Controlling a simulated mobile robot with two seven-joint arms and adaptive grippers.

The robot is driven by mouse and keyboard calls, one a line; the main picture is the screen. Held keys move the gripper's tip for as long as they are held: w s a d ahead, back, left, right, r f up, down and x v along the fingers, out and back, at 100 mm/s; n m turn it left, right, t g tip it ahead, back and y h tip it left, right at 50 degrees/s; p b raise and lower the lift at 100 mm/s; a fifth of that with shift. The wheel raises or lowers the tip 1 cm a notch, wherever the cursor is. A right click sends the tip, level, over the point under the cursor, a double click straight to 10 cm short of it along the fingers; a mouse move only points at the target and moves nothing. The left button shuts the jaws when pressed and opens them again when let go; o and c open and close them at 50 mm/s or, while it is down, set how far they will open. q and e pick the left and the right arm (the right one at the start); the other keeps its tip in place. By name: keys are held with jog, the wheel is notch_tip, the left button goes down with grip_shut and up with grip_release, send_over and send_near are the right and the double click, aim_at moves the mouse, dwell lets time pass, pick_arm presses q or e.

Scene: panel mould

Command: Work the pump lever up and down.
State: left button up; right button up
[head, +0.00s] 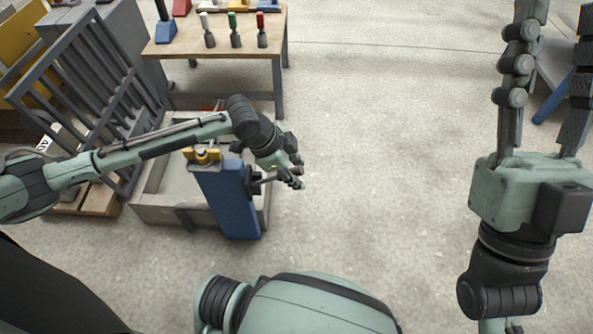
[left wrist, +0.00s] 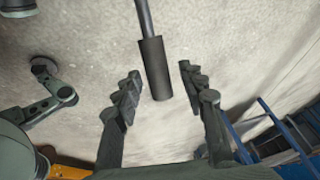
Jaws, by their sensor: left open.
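The pump is a blue column (head: 228,203) with a yellow fitting (head: 203,157) on top, standing at the front of a grey trough. In the left wrist view its lever shows as a thin grey rod (left wrist: 144,18) ending in a black cylindrical grip (left wrist: 155,68). My left gripper (head: 291,178) is at the right side of the pump, by the lever, which it partly hides in the head view. In the left wrist view its open fingers (left wrist: 158,82) stand either side of the grip, with gaps visible. My right gripper (head: 548,75) is open and empty at the far right.
The grey trough (head: 160,214) surrounds the pump's back and left. A wooden table (head: 185,47) with coloured-handled tools stands behind. A grey rack (head: 85,90) stands at left. The floor (head: 385,150) right of the pump is clear.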

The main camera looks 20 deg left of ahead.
pick_arm(q)
grip_shut()
dwell(0.5)
